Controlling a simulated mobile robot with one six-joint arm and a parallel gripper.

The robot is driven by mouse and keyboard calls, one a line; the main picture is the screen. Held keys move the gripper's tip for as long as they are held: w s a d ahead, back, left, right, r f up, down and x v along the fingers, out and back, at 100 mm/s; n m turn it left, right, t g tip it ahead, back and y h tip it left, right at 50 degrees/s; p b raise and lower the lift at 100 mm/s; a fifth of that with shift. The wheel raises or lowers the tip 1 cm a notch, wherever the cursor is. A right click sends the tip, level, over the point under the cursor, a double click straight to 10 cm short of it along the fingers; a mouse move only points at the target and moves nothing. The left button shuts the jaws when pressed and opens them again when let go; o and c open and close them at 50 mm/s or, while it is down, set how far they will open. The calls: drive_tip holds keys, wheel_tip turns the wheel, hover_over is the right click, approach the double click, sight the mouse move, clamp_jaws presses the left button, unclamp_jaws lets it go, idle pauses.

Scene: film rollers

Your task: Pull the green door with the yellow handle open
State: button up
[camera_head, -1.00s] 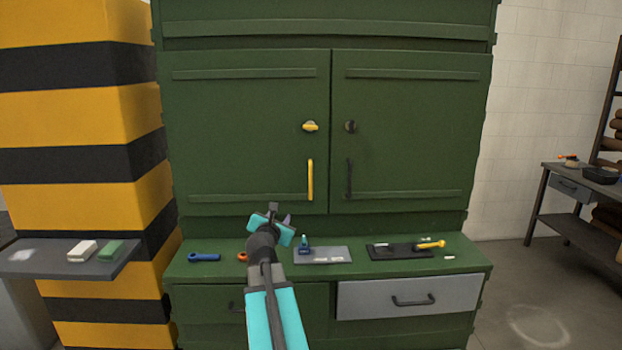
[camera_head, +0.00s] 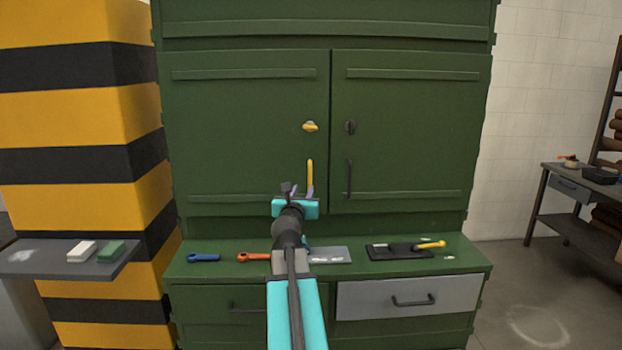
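The left green door (camera_head: 240,125) of the cabinet is closed. Its vertical yellow handle (camera_head: 310,173) is near its right edge, with a yellow knob (camera_head: 310,126) above it. My gripper (camera_head: 303,190) is at the lower end of the yellow handle and overlaps it in the picture. Its two fingers look spread apart, one on each side of the handle's lower part. I cannot tell whether they touch it. The handle's lower end is hidden behind my gripper.
The right green door (camera_head: 410,130) has a black handle (camera_head: 349,179) and is closed. Tools, including a blue wrench (camera_head: 204,257), an orange wrench (camera_head: 254,257) and a yellow-handled tool (camera_head: 430,245), lie on the ledge below. A striped pillar (camera_head: 80,160) stands at left.

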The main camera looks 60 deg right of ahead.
sight(310, 176)
drive_tip(key=shift+p+x, duration=0.3)
drive_tip(key=shift+x, duration=6.3)
drive_tip(key=shift+c, duration=0.3)
clamp_jaws()
